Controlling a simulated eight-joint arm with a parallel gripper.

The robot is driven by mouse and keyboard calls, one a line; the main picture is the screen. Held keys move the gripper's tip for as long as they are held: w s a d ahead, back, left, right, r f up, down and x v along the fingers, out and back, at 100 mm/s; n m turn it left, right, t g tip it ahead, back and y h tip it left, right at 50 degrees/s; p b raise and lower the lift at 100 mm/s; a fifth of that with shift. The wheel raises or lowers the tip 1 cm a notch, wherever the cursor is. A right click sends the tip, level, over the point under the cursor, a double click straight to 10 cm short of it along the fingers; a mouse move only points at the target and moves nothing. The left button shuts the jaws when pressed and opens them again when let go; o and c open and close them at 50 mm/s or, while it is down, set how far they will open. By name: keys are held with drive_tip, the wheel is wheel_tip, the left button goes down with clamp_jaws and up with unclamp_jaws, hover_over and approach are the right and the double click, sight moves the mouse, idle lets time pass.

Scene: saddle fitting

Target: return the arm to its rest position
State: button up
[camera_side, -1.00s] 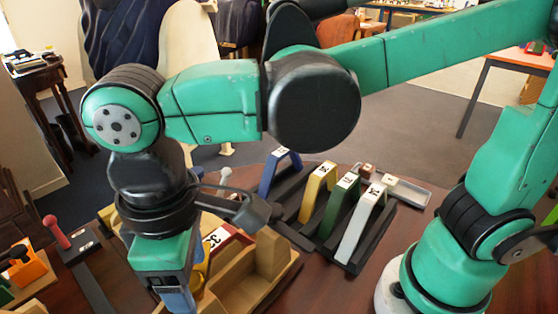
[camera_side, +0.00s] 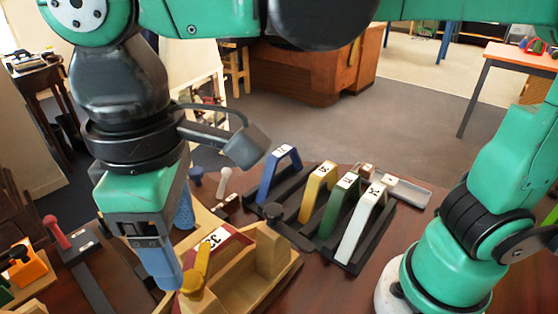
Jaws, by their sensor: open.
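My gripper (camera_side: 174,238) hangs from my arm at the left of the side view. Its blue fingers are apart and no object shows between them. It is beside the left end of a wooden fixture (camera_side: 275,285). In the fixture is a red piece with a white number label (camera_side: 214,240). Part of the fixture is hidden behind the gripper.
A black rack holds blue (camera_side: 278,172), yellow (camera_side: 317,191), green (camera_side: 339,205) and white (camera_side: 360,226) arched pieces. A small grey tray (camera_side: 408,192) lies behind it. A red-knobbed tool (camera_side: 57,232) and an orange block (camera_side: 27,267) are at left.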

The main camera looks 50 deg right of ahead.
drive_tip(key=w+d+f+m+t, duration=0.1)
drive_tip(key=d+f+m+t, duration=0.1)
drive_tip(key=d, duration=0.5)
drive_tip(key=w+d+f+m+t, duration=0.2)
drive_tip(key=d+m, duration=0.2)
drive_tip(key=d, duration=0.4)
drive_tip(key=w+d+f+m+t, duration=0.2)
drive_tip(key=d+f+t, duration=0.1)
drive_tip(key=d, duration=0.4)
drive_tip(key=shift+d+m, duration=0.15)
drive_tip(key=shift+m, duration=0.25)
